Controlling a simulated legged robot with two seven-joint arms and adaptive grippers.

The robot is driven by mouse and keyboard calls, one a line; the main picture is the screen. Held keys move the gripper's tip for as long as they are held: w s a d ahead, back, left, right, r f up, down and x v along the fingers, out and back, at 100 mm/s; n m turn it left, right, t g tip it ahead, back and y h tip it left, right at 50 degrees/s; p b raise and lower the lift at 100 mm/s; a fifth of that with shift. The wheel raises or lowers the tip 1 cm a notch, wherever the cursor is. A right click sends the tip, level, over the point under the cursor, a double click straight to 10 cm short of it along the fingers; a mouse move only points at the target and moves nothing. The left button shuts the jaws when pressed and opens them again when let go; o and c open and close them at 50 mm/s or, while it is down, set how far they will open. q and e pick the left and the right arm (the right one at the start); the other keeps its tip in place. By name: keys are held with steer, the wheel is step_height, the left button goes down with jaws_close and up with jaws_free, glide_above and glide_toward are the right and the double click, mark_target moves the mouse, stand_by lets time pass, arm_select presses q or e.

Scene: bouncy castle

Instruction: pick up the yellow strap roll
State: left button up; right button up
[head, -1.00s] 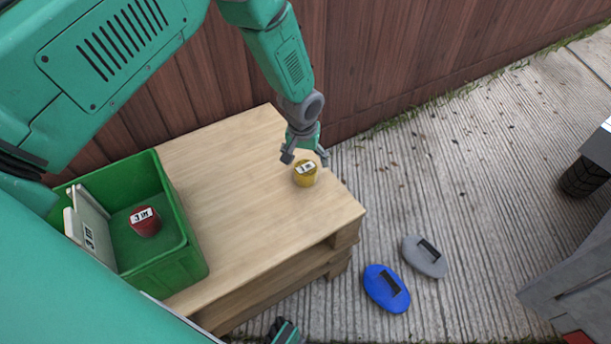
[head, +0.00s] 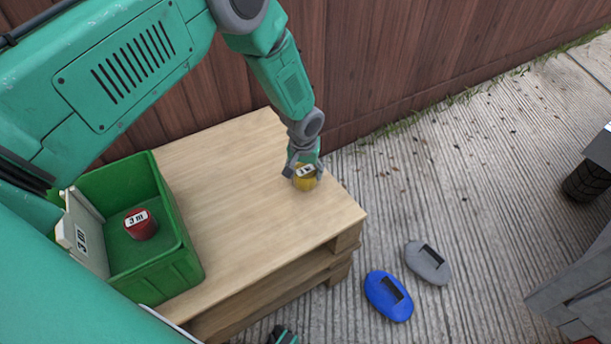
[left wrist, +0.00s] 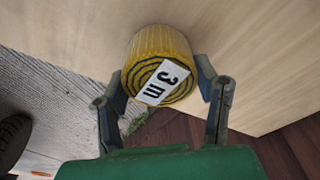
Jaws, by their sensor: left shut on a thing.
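The yellow strap roll (head: 306,179) sits near the right end of the wooden table, with a white "3 m" label facing up. My left gripper (head: 303,172) is shut on it, with one finger on each side. In the left wrist view the roll (left wrist: 160,62) lies between the two fingers of the gripper (left wrist: 163,88), and its spiral end and label show. The roll appears to be at the tabletop; I cannot tell if there is a gap under it. A small part of what may be my right gripper (head: 284,336) shows at the bottom edge.
The wooden table (head: 235,190) is otherwise clear in the middle. A green crate (head: 183,262) at its left holds a red roll (head: 140,224) and white "3 m" plates (head: 84,235). Blue (head: 388,297) and grey (head: 428,262) oval objects lie on the ground. A wooden fence (head: 400,60) stands behind.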

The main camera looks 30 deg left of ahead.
mark_target(304, 170)
arm_select(q)
step_height(304, 170, up, 10)
steer(key=p, duration=0.4)
steer(key=shift+s, duration=0.1)
